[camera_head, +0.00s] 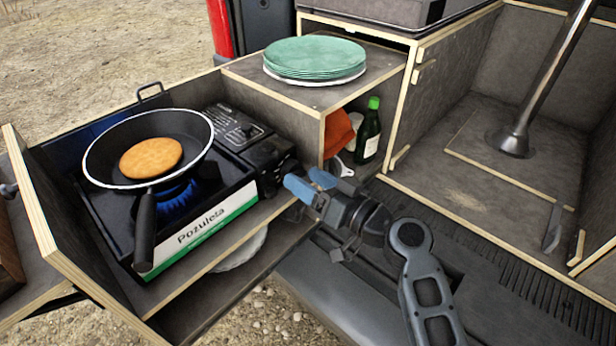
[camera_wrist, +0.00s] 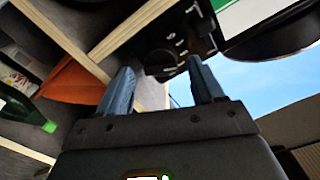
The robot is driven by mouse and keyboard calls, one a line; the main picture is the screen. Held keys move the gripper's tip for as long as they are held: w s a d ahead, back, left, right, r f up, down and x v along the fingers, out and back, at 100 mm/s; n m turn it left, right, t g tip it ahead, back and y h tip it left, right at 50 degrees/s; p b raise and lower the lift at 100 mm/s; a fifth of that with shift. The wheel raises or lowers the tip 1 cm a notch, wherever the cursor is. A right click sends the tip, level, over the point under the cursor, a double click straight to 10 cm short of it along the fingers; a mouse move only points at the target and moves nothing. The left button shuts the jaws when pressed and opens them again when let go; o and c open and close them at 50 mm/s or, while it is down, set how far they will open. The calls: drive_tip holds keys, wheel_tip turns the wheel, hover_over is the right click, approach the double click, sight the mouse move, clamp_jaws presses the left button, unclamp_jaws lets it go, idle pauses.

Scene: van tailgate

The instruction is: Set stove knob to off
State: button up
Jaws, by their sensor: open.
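The camping stove (camera_head: 198,225) stands in the left compartment, with a blue flame (camera_head: 178,198) burning under the pan. The dark round stove knob (camera_wrist: 160,62) shows in the wrist view on the stove's black front, beyond and between my fingertips. In the head view I cannot make out the knob clearly beside the blue fingers. My gripper (camera_head: 303,181) is at the stove's right front corner, with its two blue fingers apart and nothing held. It also shows in the wrist view (camera_wrist: 160,70), pointing at the knob with a gap. The knob's exact angle is too small to tell.
A frying pan (camera_head: 117,150) holding a brown round food (camera_head: 151,158) sits on the burner, its handle sticking out forward. Green plates (camera_head: 315,56) stand on the box top. A green bottle (camera_head: 368,132) and an orange item (camera_head: 338,132) are in the cubby near my gripper.

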drive_tip(key=shift+w+a, duration=0.15)
drive_tip(key=shift+a, duration=0.1)
drive_tip(key=c, duration=1.1)
drive_tip(key=shift+o, duration=0.2)
